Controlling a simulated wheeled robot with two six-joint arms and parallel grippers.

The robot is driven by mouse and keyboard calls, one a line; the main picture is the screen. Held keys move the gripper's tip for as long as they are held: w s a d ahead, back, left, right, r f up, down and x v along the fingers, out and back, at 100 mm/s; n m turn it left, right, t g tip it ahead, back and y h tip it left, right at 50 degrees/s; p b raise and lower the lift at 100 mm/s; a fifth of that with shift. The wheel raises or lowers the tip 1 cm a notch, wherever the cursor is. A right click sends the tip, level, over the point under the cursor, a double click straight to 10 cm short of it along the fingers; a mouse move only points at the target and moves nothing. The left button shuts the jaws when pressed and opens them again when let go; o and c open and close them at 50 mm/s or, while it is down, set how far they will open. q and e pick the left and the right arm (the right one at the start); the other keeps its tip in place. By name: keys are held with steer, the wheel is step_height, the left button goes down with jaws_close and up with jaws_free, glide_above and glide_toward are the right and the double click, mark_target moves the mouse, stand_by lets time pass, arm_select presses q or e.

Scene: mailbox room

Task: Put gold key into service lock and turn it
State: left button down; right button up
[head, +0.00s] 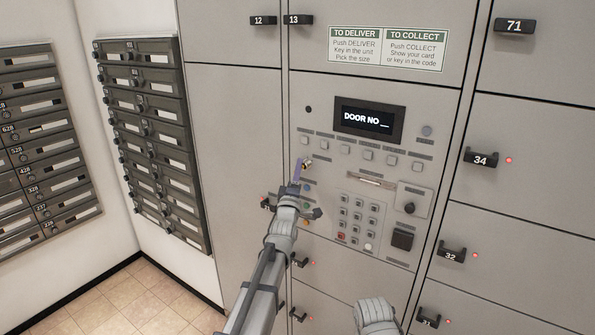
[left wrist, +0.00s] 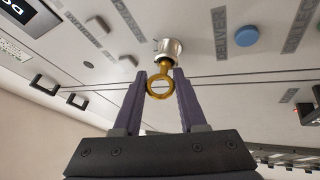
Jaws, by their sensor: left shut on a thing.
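The gold key (left wrist: 160,87) has a round ring bow and sits between the two purple fingers of my left gripper (left wrist: 160,90), which is shut on it. Its short shaft points at the silver round service lock (left wrist: 169,48) and meets its face; how deep it sits is hard to tell. In the head view my left gripper (head: 297,172) is at the left side of the control panel, and the lock (head: 307,162) shows just past its fingertips. The key is too small to make out there.
The control panel (head: 320,100) has a display (head: 367,119) reading "DOOR NO", a row of buttons and a keypad (head: 357,219). A blue button (left wrist: 247,36) is right of the lock in the left wrist view. Locker doors surround the panel; dark mailboxes (head: 155,140) are at left.

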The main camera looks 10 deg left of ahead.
arm_select(q)
steer(key=shift+d+r+n+g+y+p, duration=0.1)
steer(key=shift+n+g+y+p, duration=0.5)
steer(key=shift+n, duration=0.5)
steer(key=shift+n+p, duration=0.4)
steer(key=shift+n, duration=0.1)
steer(key=shift+c, duration=2.4)
jaws_free()
steer(key=shift+o, duration=0.5)
steer(key=shift+w+f, duration=0.15)
steer(key=shift+f, duration=0.05)
steer(key=shift+r, duration=0.1)
steer(key=shift+s, duration=0.25)
steer(key=s+a, duration=0.3)
steer(key=s, duration=0.5)
